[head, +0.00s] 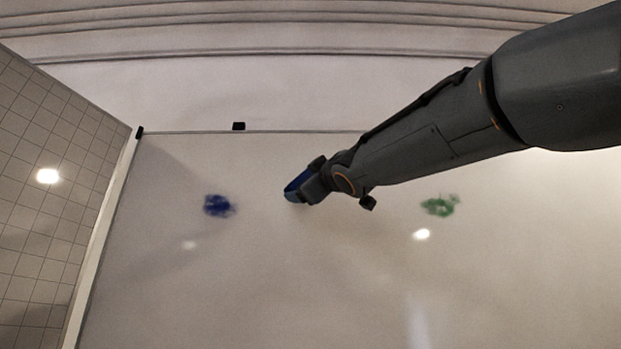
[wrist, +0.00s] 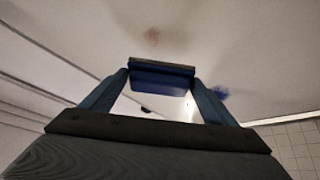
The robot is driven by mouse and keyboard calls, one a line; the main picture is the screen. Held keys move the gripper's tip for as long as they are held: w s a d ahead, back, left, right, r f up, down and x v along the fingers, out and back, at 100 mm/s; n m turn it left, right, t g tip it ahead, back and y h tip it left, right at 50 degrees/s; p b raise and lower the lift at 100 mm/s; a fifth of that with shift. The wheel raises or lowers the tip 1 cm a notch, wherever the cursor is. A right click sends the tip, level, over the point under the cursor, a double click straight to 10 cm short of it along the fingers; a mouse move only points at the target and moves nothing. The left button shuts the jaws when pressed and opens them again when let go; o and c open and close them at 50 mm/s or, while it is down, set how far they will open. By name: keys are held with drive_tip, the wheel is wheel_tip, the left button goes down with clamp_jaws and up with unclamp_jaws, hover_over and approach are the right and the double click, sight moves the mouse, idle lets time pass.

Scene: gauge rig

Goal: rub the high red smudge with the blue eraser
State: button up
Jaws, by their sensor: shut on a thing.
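My gripper (head: 308,184) is shut on the blue eraser (head: 295,184), held in front of the whiteboard's upper part. In the wrist view, my gripper's fingers (wrist: 160,82) hold the eraser (wrist: 161,77) by its two ends. A faint red smudge (wrist: 152,37) shows on the board just beyond the eraser in the wrist view, apart from it in the picture. I do not see any red smudge in the head view; my gripper and arm cover part of the board there. I cannot tell whether the eraser touches the board.
The whiteboard (head: 250,290) has a blue smudge (head: 218,205) left of my gripper and a green smudge (head: 440,205) to the right, below my arm. A small black clip (head: 239,126) sits on the top edge. A tiled wall (head: 50,180) stands at the left.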

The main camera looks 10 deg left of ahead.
drive_tip(key=w, duration=0.1)
drive_tip(key=w+p, duration=0.1)
drive_tip(key=w+r+p, duration=0.1)
drive_tip(key=shift+w+a, duration=0.15)
drive_tip(key=shift+a, duration=0.2)
drive_tip(key=shift+w+a+p, duration=0.1)
drive_tip(key=shift+w+p, duration=0.3)
drive_tip(key=shift+w, duration=0.15)
drive_tip(key=shift+w+a+p, duration=0.25)
drive_tip(key=shift+w+p, duration=0.3)
drive_tip(key=shift+w, duration=0.45)
drive_tip(key=shift+d, duration=0.1)
drive_tip(key=d, duration=0.2)
drive_tip(key=d+p, duration=0.1)
drive_tip(key=shift+w+d, duration=0.4)
drive_tip(key=shift+w, duration=0.1)
drive_tip(key=shift+a, duration=0.1)
